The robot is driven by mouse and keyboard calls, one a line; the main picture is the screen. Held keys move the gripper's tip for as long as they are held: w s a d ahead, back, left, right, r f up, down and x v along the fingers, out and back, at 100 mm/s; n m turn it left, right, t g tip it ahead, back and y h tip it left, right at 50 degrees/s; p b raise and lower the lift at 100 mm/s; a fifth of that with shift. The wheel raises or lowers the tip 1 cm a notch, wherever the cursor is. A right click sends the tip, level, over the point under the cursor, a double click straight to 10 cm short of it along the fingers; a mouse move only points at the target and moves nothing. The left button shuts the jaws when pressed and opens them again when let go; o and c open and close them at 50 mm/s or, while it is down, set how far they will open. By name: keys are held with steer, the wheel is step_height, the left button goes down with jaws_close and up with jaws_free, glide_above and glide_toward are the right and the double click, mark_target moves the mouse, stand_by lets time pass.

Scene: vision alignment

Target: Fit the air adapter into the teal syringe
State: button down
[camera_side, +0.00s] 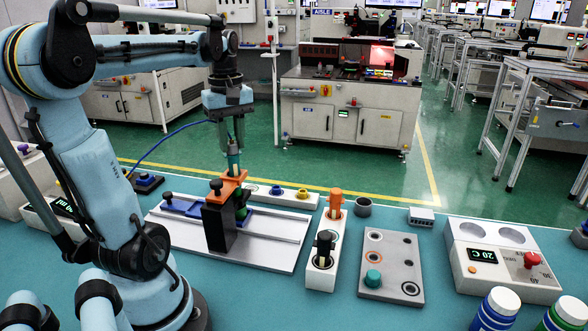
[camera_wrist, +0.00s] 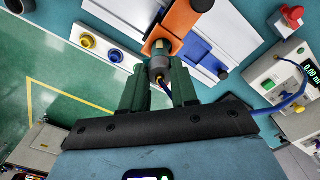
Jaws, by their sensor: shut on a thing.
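The teal syringe (camera_side: 233,162) stands upright in an orange clamp (camera_side: 235,177) on a black block. My gripper (camera_side: 231,146) points down directly above it. In the wrist view, my gripper (camera_wrist: 159,78) is shut on the grey air adapter (camera_wrist: 159,66), which sits between its dark green fingers. A blue hose (camera_wrist: 166,88) leads from the adapter. The adapter lies in line with the orange clamp (camera_wrist: 183,22). The fingers and adapter hide most of the syringe in the wrist view. I cannot tell whether adapter and syringe touch.
The clamp stands on a pale rail plate (camera_side: 270,245). Behind it lies a white block with blue and yellow rings (camera_side: 303,203). To the right are a white stand with an orange piece (camera_side: 334,205), a grey plate (camera_side: 390,252) and a heater unit (camera_side: 500,272). The hose (camera_side: 165,137) arcs left.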

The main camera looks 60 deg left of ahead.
steer(key=shift+f, duration=0.15)
steer(key=shift+c, duration=2)
jaws_free()
steer(key=shift+r, duration=3.55)
steer(key=w+d+f+m+t, duration=0.3)
steer(key=d+f+m, duration=0.3)
steer(key=d+m, duration=0.3)
steer(key=w+d+f+m+t, duration=0.3)
steer(key=d+f+m, duration=0.4)
steer(key=d, duration=0.6)
steer(key=shift+d+f+m+t, duration=0.3)
steer(key=shift+m+t, duration=0.2)
steer(key=shift+m, duration=0.5)
